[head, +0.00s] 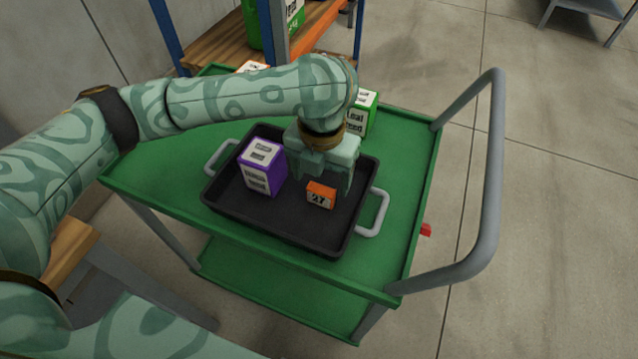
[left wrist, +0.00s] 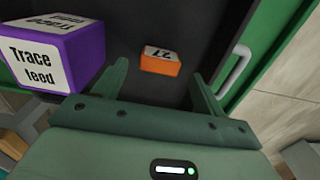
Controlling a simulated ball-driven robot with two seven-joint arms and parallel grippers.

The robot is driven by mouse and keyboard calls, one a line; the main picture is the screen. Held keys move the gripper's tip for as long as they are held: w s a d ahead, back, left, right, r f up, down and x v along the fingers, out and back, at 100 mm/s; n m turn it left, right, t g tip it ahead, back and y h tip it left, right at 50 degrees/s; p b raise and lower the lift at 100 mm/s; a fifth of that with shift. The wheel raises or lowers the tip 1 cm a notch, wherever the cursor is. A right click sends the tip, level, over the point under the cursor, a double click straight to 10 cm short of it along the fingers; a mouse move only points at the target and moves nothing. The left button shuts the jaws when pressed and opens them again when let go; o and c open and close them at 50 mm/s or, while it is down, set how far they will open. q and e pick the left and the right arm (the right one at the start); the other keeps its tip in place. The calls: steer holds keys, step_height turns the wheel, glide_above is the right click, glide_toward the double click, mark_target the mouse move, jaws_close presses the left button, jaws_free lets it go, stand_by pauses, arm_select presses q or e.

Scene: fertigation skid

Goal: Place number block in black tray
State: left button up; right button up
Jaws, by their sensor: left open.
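The orange number block (head: 320,194), marked 27, lies in the black tray (head: 290,227) in its right half. It also shows in the left wrist view (left wrist: 160,62), just beyond my fingertips. The tray, with white handles, sits on the green cart. My left gripper (head: 325,180) is over the tray, above and behind the block. Its two fingers are apart, with nothing held between them, in the left wrist view (left wrist: 157,80). My right gripper is not in view.
A purple Trace feed box (head: 262,168) stands in the tray left of the block, close to my left finger. A white and green box (head: 362,112) stands on the green cart (head: 405,170) behind the tray. The cart's grey handle (head: 490,170) rises at the right.

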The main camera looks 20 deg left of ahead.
mark_target(321, 189)
arm_select(q)
step_height(321, 189, up, 7)
steer(key=p, duration=0.3)
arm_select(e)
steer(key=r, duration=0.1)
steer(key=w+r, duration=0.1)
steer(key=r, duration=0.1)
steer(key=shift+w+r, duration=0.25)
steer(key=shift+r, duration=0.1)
